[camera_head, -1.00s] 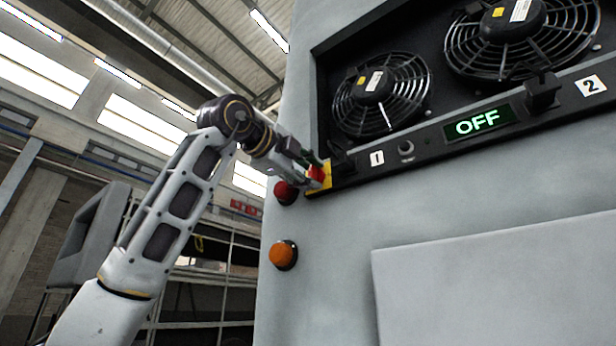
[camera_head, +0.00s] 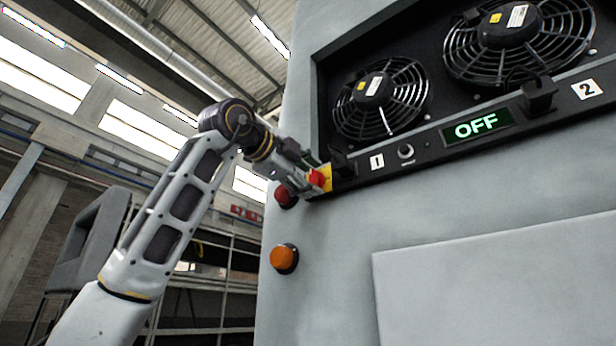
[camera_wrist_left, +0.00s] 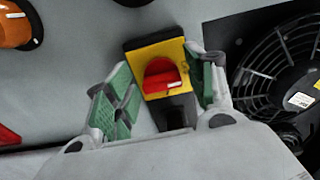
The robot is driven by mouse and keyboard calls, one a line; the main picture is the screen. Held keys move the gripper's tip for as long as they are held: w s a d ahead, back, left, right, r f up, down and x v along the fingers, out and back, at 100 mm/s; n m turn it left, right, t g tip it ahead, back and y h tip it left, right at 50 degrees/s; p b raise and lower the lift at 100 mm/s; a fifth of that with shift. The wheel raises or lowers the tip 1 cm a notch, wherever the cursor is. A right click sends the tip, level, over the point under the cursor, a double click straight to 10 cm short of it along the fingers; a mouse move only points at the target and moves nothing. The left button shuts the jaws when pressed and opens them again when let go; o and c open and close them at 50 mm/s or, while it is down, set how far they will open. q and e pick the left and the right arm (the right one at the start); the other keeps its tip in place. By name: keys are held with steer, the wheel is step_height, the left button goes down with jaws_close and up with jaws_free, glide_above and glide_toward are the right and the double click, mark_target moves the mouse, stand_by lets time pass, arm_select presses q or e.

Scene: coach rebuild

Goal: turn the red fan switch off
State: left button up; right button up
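The red fan switch (camera_head: 318,179) sits on a yellow plate at the left end of the black fan panel (camera_head: 430,150). In the left wrist view the red knob (camera_wrist_left: 162,77) shows with a white mark on its handle. My left gripper (camera_head: 306,172) is at the switch, coming from the left. In the left wrist view its green-padded fingers (camera_wrist_left: 163,85) are apart, one on each side of the yellow plate, with gaps to the knob. The display (camera_head: 477,126) reads OFF in green. My right gripper is in neither view.
Two fans (camera_head: 380,98) sit behind guards above the panel. A red button (camera_head: 285,194) and an orange button (camera_head: 284,258) are on the grey cabinet wall below. Shelving stands at the left.

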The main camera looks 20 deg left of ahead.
arm_select(q)
steer(key=shift+s, duration=0.15)
steer(key=v, duration=1.1)
steer(key=shift+s+a, duration=0.2)
steer(key=shift+s, duration=0.15)
stand_by(0.7)
